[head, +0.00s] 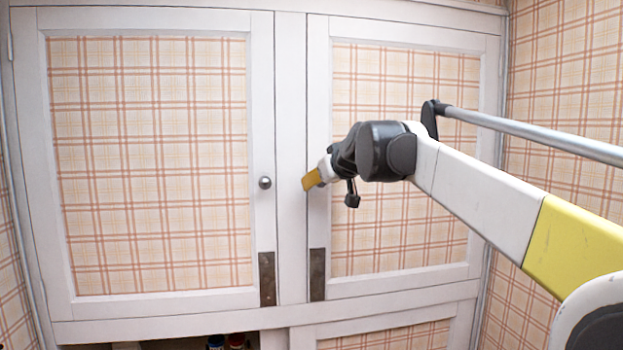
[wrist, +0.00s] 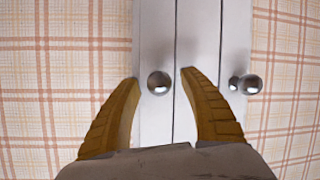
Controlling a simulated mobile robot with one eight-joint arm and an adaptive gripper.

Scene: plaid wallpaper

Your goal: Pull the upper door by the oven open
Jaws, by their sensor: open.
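Two shut upper doors with plaid panels and white frames fill the head view, a left door (head: 150,160) and a right door (head: 400,250). The left door's round metal knob (head: 265,183) is on its right edge. My gripper (head: 312,180) is open, its yellow fingers pointing left toward that knob, apart from it in the head view. In the wrist view, a knob (wrist: 159,82) shows between the tips of my open fingers (wrist: 160,76); whether they touch it cannot be told. A second knob (wrist: 250,84) is to the right, hidden in the head view. No oven shows.
Dark metal plates (head: 267,279) sit low on the door frames. Below is an open dark space with small items (head: 215,342) and a lower plaid door (head: 390,338). A plaid wall (head: 565,90) stands at the right. The area before the left door is clear.

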